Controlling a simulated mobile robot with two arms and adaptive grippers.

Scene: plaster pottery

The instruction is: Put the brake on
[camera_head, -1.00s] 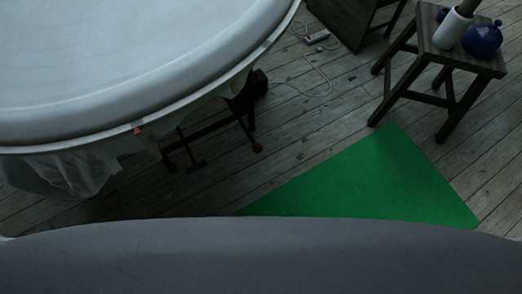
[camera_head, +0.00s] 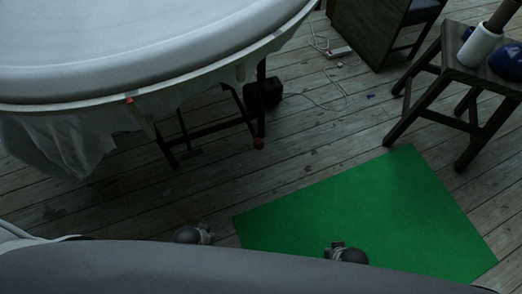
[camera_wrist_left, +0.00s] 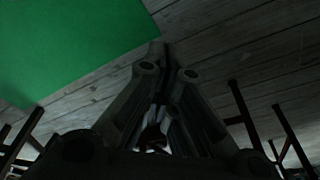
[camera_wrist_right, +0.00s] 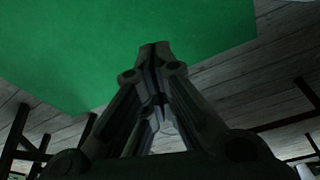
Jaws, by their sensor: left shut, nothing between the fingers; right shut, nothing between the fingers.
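No part is plainly marked as a brake. A dark metal frame (camera_head: 213,132) stands under a large white round top (camera_head: 150,45) in the head view. My left gripper (camera_wrist_left: 160,48) is shut and empty over the floor, beside the green mat. My right gripper (camera_wrist_right: 155,50) is shut and empty, with the green mat behind it. In the head view both grippers show only partly above my grey body, below and apart from the frame.
A green mat (camera_head: 370,205) lies on the plank floor (camera_head: 310,135). A dark wooden stool (camera_head: 462,70) at right holds a white cylinder (camera_head: 480,45) and a blue object (camera_head: 508,62). Pale plastic (camera_head: 75,140) hangs under the round top. A cable (camera_head: 335,97) lies on the floor.

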